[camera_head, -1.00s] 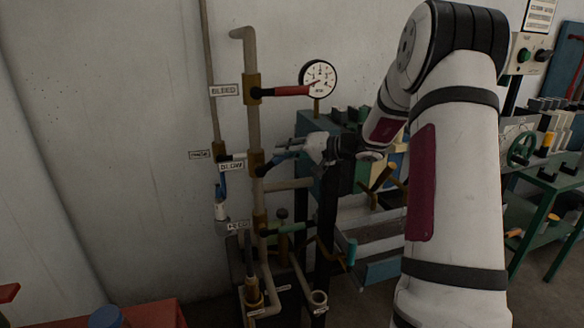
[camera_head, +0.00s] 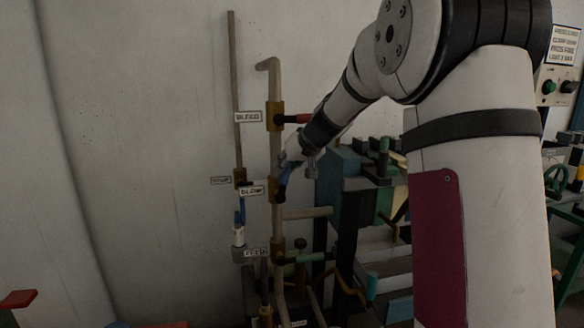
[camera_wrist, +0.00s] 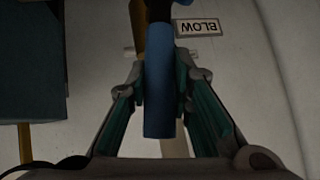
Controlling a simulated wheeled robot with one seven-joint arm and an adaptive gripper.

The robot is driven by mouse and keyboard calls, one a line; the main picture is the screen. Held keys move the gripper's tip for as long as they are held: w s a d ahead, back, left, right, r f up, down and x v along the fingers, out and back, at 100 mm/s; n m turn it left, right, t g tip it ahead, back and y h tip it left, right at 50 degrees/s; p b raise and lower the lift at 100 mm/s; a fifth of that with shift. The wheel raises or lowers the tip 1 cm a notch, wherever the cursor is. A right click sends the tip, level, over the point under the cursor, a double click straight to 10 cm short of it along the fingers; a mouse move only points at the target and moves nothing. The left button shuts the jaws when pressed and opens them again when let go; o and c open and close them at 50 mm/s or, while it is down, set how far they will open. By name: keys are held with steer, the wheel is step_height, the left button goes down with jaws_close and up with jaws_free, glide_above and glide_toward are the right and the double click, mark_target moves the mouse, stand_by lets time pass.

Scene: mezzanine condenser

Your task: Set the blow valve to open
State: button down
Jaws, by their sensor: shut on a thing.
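The blow valve (camera_head: 275,191) is a brass body on the vertical pipe, beside the BLOW label (camera_head: 252,190). Its blue handle (camera_head: 283,181) slants steeply up and to the right in the head view. In the wrist view the blue handle (camera_wrist: 160,100) runs between both fingers, with the BLOW label (camera_wrist: 199,27) upside down beside it. My gripper (camera_wrist: 160,80) is shut on the handle. In the head view my gripper (camera_head: 292,160) is at the handle's upper part and partly hides it.
The BLEED valve's red handle (camera_head: 298,118) sticks out just above my gripper. The FEED valve's green handle (camera_head: 305,257) is below. A gauge seen earlier is hidden behind my arm. A teal machine (camera_head: 345,170) stands to the right. Bare wall (camera_head: 130,130) lies left.

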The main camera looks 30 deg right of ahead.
steer(key=shift+a+f, duration=0.1)
steer(key=shift+a, duration=0.05)
stand_by(0.5)
steer(key=c, duration=1.4)
jaws_free()
steer(key=v, duration=1.2)
steer(key=shift+a, duration=0.2)
